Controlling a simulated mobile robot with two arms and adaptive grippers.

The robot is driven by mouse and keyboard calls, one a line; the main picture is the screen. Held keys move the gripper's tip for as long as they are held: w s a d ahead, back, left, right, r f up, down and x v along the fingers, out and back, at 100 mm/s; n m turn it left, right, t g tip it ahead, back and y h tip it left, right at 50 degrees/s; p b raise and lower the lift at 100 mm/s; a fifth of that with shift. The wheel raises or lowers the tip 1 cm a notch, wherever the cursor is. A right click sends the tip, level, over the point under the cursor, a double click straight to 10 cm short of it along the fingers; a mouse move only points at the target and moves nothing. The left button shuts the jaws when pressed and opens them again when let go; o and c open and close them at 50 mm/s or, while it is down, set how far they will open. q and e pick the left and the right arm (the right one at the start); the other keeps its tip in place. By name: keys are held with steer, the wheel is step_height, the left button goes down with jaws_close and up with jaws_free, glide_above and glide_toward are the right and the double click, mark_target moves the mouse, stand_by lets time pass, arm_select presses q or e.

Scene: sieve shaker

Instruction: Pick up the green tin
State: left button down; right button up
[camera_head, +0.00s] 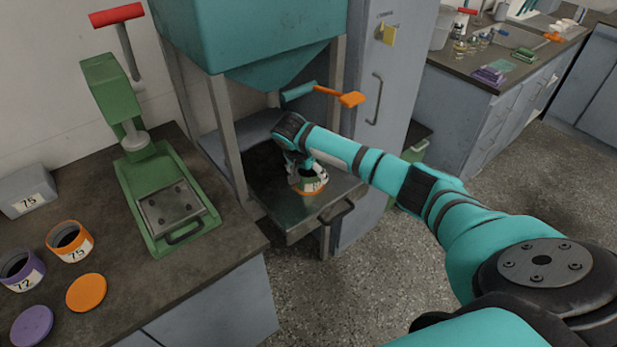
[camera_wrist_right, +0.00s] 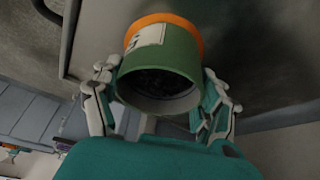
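The green tin (camera_head: 309,184) has an orange band at its base and a white label. It is upright over the metal tray (camera_head: 268,180) under the teal hopper. In the right wrist view the green tin (camera_wrist_right: 160,72) shows its open mouth towards me, dark inside. My right gripper (camera_head: 300,174) reaches down over it. In the wrist view the right gripper's fingers (camera_wrist_right: 160,80) lie on opposite sides of the tin and appear to touch it. I cannot tell whether the tin's base touches the tray. My left gripper is out of view.
The hopper (camera_head: 255,40) and its legs stand close around my right gripper, with an orange-tipped lever (camera_head: 345,97) above. On the left counter are a green press (camera_head: 150,165), an orange tin (camera_head: 70,241), a purple tin (camera_head: 20,270) and two lids.

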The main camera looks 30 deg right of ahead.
steer(key=c, duration=0.7)
steer(key=shift+r, duration=0.1)
